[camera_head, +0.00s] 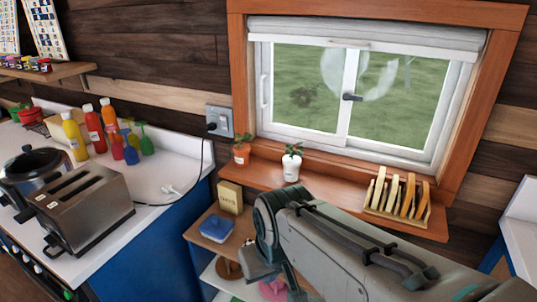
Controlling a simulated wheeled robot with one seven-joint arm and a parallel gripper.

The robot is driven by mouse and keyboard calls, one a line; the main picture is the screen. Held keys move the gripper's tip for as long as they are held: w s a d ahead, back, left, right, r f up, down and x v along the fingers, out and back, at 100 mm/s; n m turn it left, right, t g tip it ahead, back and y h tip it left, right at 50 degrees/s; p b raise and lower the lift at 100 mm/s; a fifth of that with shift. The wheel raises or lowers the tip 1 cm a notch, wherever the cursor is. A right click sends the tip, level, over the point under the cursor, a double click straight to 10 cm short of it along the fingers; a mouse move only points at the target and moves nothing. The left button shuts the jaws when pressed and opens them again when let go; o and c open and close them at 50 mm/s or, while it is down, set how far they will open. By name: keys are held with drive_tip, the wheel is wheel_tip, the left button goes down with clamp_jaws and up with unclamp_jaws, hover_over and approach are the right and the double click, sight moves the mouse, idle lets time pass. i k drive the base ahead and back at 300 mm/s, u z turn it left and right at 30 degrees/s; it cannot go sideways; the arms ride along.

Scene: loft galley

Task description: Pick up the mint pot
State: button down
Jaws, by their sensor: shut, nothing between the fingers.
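Two small potted plants stand on the wooden window sill. One is a terracotta-orange pot (242,154) with a green plant, at the sill's left end. The other is a white pot (291,168) with a green plant, a little to its right. Both have small labels too small to read, so I cannot tell which is the mint pot. My grey arm reaches in from the lower right and bends just below the white pot, apart from it as far as I can see. My gripper's fingers do not show.
A rack of upright slats (398,195) stands on the sill's right. Below the sill, a small shelf holds a blue lidded box (217,228) and a yellowish box (230,197). Left, the counter holds a toaster (82,208), a black pot (35,172) and several bottles (95,129).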

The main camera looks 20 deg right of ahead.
sight(291, 163)
drive_tip(key=u, duration=2.2)
drive_tip(key=i, duration=1.55)
drive_tip(key=z, duration=3.8)
drive_tip(key=i, duration=0.8)
